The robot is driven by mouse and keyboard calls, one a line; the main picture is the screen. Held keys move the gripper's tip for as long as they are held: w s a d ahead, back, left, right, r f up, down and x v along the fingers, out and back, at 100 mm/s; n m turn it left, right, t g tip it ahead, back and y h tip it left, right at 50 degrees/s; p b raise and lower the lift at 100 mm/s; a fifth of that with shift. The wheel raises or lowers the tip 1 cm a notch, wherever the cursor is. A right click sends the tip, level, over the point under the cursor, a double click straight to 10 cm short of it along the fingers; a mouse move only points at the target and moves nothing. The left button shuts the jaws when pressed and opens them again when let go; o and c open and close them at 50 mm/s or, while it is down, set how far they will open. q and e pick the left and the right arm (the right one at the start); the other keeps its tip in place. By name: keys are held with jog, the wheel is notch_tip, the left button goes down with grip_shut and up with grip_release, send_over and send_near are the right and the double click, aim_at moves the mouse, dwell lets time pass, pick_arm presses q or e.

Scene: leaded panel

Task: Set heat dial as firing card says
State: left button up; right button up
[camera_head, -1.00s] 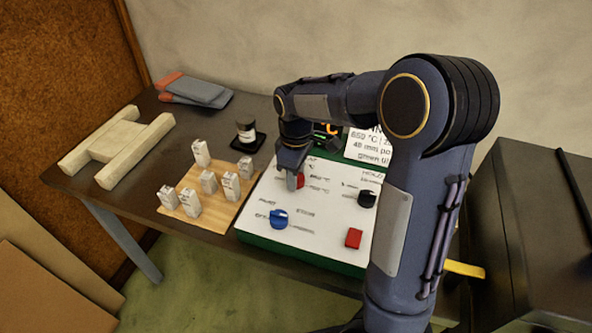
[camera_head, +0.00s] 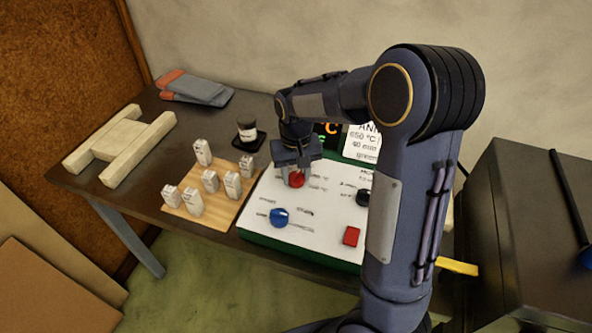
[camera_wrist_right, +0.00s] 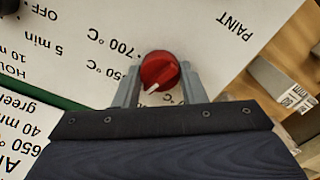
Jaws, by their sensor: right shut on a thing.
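The heat dial (camera_head: 297,180) is a red round knob on the white panel (camera_head: 325,207). My right gripper (camera_head: 290,177) is over it, and in the right wrist view its fingers (camera_wrist_right: 160,88) stand on either side of the red knob (camera_wrist_right: 160,69), shut on it. The knob's white mark points to the lower left there, near a partly hidden "50 °C" label; "700 °C" is printed further up. The firing card (camera_head: 362,142) is white, behind the panel, partly hidden by my arm, and reads 650 °C, 40 min, green. My left gripper is out of view.
The panel also holds a blue knob (camera_head: 279,217), a black knob (camera_head: 363,197) and a red button (camera_head: 351,236). A wooden board (camera_head: 225,217) with several small white blocks stands left of it. A dark jar (camera_head: 246,131) is behind the board.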

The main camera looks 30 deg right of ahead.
aim_at(296, 174)
jog(key=m+p, duration=0.1)
jog(key=m, duration=0.4)
dwell(0.6)
jog(key=o, duration=1)
jog(key=shift+r, duration=0.1)
notch_tip(296, 174, up, 8)
jog(key=shift+f, duration=0.2)
